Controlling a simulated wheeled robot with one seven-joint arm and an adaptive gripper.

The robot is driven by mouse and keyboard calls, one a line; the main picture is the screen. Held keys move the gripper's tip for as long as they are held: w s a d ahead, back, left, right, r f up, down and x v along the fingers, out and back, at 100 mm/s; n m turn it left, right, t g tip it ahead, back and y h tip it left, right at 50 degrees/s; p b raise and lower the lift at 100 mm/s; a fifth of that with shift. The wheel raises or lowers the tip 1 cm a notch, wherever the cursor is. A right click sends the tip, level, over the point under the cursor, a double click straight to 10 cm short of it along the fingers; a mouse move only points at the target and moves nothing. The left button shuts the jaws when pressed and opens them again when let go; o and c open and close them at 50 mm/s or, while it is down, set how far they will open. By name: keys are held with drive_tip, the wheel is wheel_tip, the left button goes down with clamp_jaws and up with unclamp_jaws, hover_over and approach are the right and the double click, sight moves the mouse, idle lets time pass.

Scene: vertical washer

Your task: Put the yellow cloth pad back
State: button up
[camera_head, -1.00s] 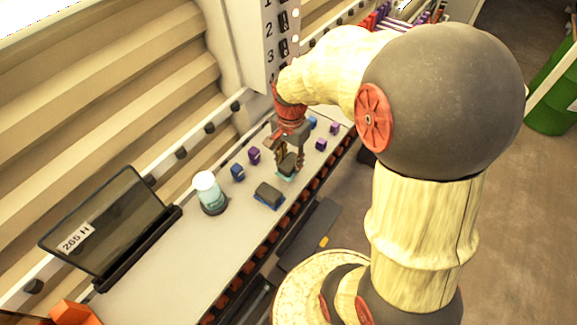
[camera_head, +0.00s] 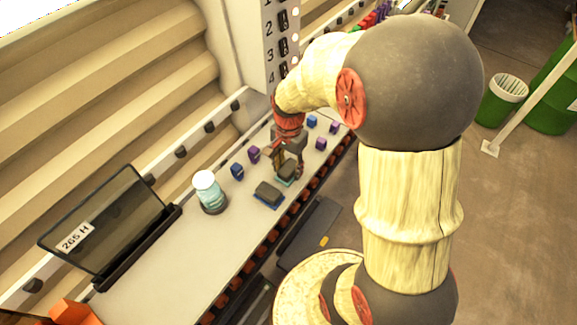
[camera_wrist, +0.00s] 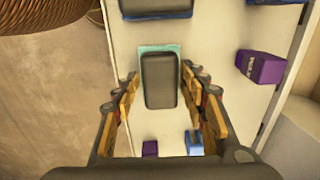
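No pad that is clearly yellow shows. A dark grey rounded pad (camera_head: 288,169) lies on a teal square (camera_head: 285,182) on the white shelf. In the wrist view the same pad (camera_wrist: 160,80) lies on the teal square (camera_wrist: 146,49) between and just ahead of my fingers. My gripper (camera_wrist: 163,88) is open, with a gap on each side of the pad. In the head view my gripper (camera_head: 286,165) points down at this pad. A second dark pad (camera_head: 268,191) lies on a blue square nearer the jar.
Several purple and blue blocks stand around, including a purple one (camera_wrist: 260,67) right of the pad. A jar of pale teal liquid (camera_head: 208,190) and a tilted screen marked 265 H (camera_head: 105,225) stand on the left of the shelf. Its front edge is close to the pads.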

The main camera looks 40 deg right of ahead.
sight(289, 167)
drive_tip(key=shift+o, duration=0.8)
drive_tip(key=shift+r, duration=0.35)
wheel_tip(289, 167, up, 12)
drive_tip(key=s+a+r+n+t, duration=0.5)
drive_tip(key=s+a+r+n, duration=0.4)
drive_tip(key=s+a+n, duration=0.3)
drive_tip(key=shift+n, duration=1)
drive_tip(key=shift+s, duration=0.15)
